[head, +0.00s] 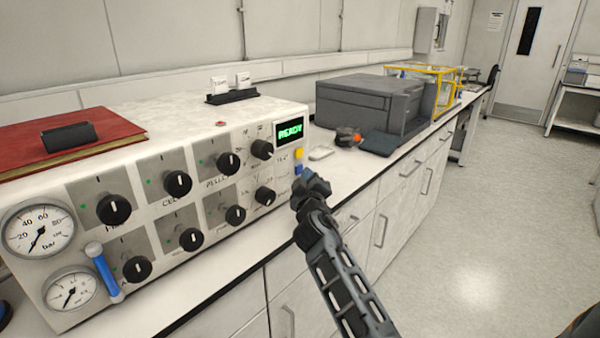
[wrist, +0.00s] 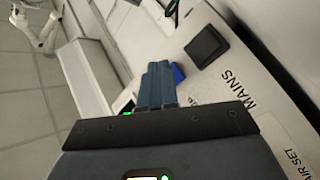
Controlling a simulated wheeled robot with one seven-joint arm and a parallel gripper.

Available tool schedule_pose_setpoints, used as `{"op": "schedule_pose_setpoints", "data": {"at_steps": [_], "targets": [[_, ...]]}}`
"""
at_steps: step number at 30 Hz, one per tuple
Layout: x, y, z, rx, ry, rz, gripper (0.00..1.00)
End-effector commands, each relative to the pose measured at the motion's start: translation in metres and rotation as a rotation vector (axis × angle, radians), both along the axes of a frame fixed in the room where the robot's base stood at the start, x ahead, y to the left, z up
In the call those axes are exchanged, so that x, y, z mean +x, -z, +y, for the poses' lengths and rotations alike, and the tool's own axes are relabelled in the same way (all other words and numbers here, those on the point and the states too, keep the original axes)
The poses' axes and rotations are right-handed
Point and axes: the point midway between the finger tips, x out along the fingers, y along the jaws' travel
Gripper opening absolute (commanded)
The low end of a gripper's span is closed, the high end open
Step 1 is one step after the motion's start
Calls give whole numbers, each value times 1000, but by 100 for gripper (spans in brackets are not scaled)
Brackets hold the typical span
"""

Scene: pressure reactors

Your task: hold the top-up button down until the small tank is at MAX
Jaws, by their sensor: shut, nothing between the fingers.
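The control unit (head: 85,208) has a white front panel with a lit green READY display (head: 290,131). A blue button (head: 298,169) sits low at the panel's right end, under a yellow one (head: 298,153). My gripper (head: 308,184) is shut and empty, right beside the blue button. In the wrist view the closed fingers (wrist: 158,72) point toward the panel, and the blue button (wrist: 178,72) shows just right of their tips. Part of a label ending in "UP" shows beside the fingers. I cannot tell whether they touch the button. I cannot make out a small tank or MAX mark.
A black square (wrist: 207,46) sits near the MAINS lettering. Black knobs (head: 178,184) and two gauges (head: 39,229) fill the panel. A dark grey machine (head: 368,105) stands farther along the bench. The floor at right is clear.

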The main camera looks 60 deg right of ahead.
Motion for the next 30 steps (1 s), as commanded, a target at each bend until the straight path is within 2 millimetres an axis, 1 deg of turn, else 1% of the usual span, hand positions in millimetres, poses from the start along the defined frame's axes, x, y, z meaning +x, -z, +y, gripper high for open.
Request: {"op": "schedule_pose_setpoints", "data": {"at_steps": [10, 30], "targets": [[0, 0, 0, -1, 1, 0, 0], [7, -1, -2, -2, 0, 0, 0]]}}
